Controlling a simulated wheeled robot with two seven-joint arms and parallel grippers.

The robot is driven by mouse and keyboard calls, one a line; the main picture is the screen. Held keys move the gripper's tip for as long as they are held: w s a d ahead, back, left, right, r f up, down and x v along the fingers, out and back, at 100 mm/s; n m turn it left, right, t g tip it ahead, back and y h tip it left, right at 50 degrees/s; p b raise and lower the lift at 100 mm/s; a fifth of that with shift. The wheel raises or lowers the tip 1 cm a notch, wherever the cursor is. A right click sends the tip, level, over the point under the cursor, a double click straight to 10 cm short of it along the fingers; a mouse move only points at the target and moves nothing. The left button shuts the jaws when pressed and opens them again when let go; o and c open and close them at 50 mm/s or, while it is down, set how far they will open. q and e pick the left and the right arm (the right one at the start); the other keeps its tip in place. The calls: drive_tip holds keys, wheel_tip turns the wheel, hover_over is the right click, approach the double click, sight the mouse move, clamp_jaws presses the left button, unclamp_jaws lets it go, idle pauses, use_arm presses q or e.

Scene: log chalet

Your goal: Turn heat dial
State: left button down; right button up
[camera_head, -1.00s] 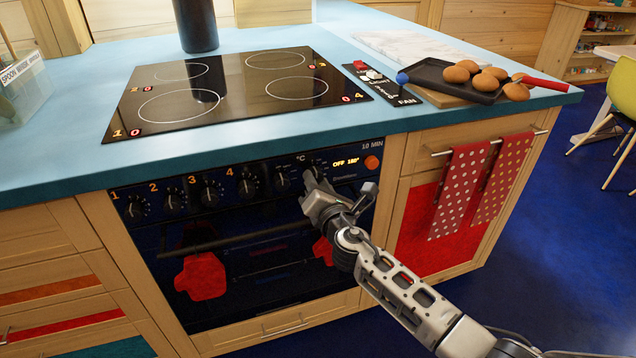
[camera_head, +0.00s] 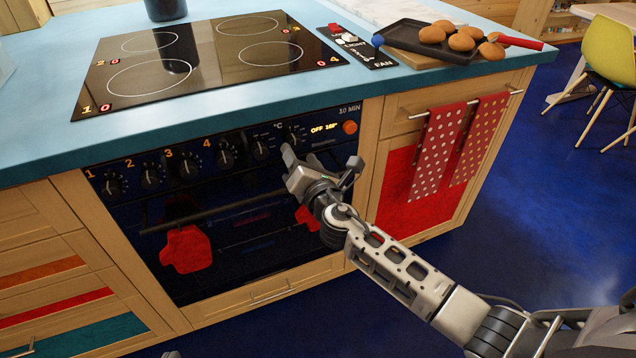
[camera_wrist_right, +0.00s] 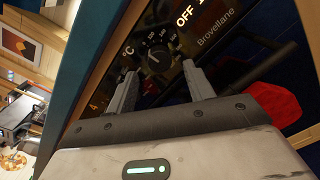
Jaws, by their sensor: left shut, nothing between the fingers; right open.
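The heat dial (camera_head: 291,137), a black knob by the °C mark, sits on the black oven panel (camera_head: 130,165). In the right wrist view the dial (camera_wrist_right: 158,56) shows its white number ring and pale pointer. My right gripper (camera_head: 321,158) is open just in front of the panel. In the wrist view the right gripper's fingers (camera_wrist_right: 160,75) stand spread to either side of the dial, with nothing between them; contact cannot be told. Only a small grey tip of my left gripper (camera_head: 171,354) shows at the bottom edge; it is shut.
Several other knobs (camera_head: 188,168) line the panel to the left. An orange display (camera_head: 323,127) and a red-orange button (camera_head: 349,127) are to the right. The oven handle (camera_head: 210,213) runs below with red mitts (camera_head: 186,250). The worktop edge (camera_head: 200,122) overhangs the panel.

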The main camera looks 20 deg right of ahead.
use_arm(q)
drive_tip(key=shift+f, duration=0.1)
use_arm(e)
drive_tip(key=s, duration=1.3)
drive_tip(key=shift+r, duration=0.15)
drive_tip(key=shift+w, duration=0.1)
use_arm(q)
drive_tip(key=r+p, duration=0.1)
drive_tip(key=p, duration=0.1)
drive_tip(key=r+p, duration=0.1)
drive_tip(key=p, duration=0.2)
drive_tip(key=shift+a+g, duration=0.25)
drive_tip(key=shift+g, duration=0.05)
use_arm(e)
drive_tip(key=s+a+f+m+g+y, duration=0.1)
drive_tip(key=s+a+f+m+g, duration=0.1)
drive_tip(key=s+m, duration=0.6)
drive_tip(key=s+a+f+m+g+y, duration=0.2)
drive_tip(key=s+m+g, duration=0.3)
drive_tip(key=m, duration=1.3)
drive_tip(key=s+f, duration=0.1)
drive_tip(key=s, duration=0.2)
drive_tip(key=shift+s+a+f, duration=0.15)
drive_tip(key=shift+s+f, duration=0.05)
drive_tip(key=shift+f, duration=0.2)
